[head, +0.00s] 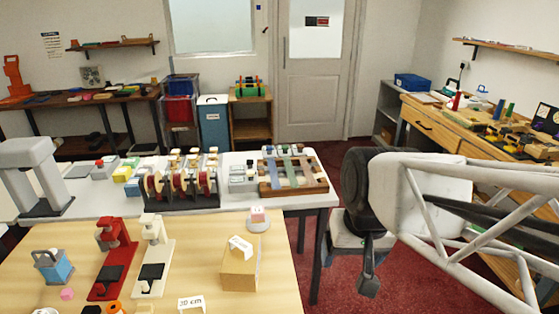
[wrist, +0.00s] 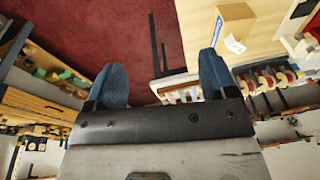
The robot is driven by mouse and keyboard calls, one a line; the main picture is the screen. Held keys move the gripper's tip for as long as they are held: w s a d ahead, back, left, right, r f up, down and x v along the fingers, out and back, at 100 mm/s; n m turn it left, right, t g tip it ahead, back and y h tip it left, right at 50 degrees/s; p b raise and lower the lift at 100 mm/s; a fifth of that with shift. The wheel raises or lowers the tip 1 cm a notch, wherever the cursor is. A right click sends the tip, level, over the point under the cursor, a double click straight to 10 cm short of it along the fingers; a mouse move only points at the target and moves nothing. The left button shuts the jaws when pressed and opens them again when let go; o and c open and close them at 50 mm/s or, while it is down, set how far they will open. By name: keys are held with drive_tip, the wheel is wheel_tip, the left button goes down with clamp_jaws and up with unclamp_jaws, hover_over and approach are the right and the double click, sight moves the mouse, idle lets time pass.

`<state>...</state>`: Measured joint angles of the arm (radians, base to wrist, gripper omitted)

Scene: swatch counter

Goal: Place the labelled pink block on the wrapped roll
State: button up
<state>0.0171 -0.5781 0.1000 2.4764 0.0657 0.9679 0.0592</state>
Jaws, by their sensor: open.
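A small pink block with a pale label (head: 257,213) sits on a round grey base (head: 259,225) at the back right of the near wooden table. A white rounded piece with dark marks (head: 240,244), possibly the wrapped roll, lies on top of a tan box (head: 238,272) in front of it. The white piece (wrist: 234,44) and the tan box (wrist: 235,20) also show at the upper right of the wrist view. My gripper (wrist: 162,62) is open, its two blue-grey fingers wide apart with nothing between them. In the head view my gripper (head: 368,272) hangs right of the table, apart from the block.
A red stand (head: 112,258) and a white stand (head: 154,258) stand left of the tan box. A small pink piece (head: 67,294) lies at the front left. A white table (head: 318,198) behind holds racks and swatches. Red floor (head: 345,285) shows below my gripper.

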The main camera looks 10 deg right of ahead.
drive_tip(key=shift+s+d+f+n+h, duration=0.1)
drive_tip(key=shift+s+d+n+h, duration=0.15)
drive_tip(key=shift+s, duration=0.45)
drive_tip(key=shift+s+d+n+h, duration=0.15)
drive_tip(key=shift+s+n, duration=0.1)
drive_tip(key=shift+s, duration=0.4)
